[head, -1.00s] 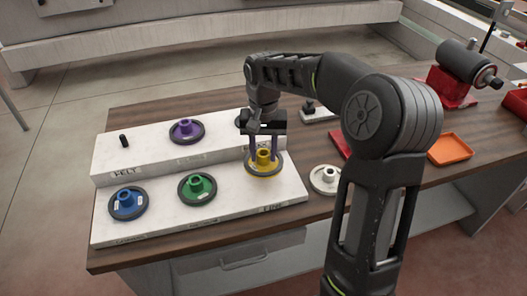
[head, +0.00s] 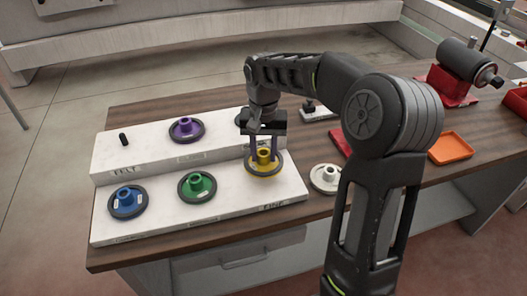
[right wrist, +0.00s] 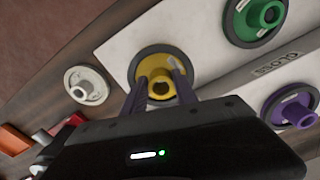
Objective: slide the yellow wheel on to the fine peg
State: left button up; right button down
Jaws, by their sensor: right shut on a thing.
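The yellow wheel (head: 263,165) has a dark rim and a raised yellow hub. It sits at the right end of the front step of the white stand (head: 240,215), by the label that seems to read FINE. My right gripper (head: 264,153) comes down from above and is shut on the hub. The yellow wheel also shows in the right wrist view (right wrist: 160,72), with the gripper's fingers (right wrist: 161,92) on both sides of the hub. The fine peg is not visible; the wheel covers that spot. My left gripper is not in view.
A blue wheel (head: 127,201) and a green wheel (head: 197,186) sit on the front step. A purple wheel (head: 186,130) and a bare black peg (head: 123,139) are on the back step. A white wheel (head: 325,178) lies on the table, right of the stand. An orange tray (head: 450,149) is farther right.

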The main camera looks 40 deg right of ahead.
aim_at(263, 163)
jog(key=shift+f+b, duration=1.5)
jog(key=shift+f, duration=0.75)
jog(key=c, duration=0.9)
grip_release()
jog(key=shift+r, duration=0.25)
notch_tip(263, 163, up, 8)
jog(key=shift+f+b, duration=0.25)
jog(key=shift+b, duration=0.1)
jog(key=shift+f, duration=0.1)
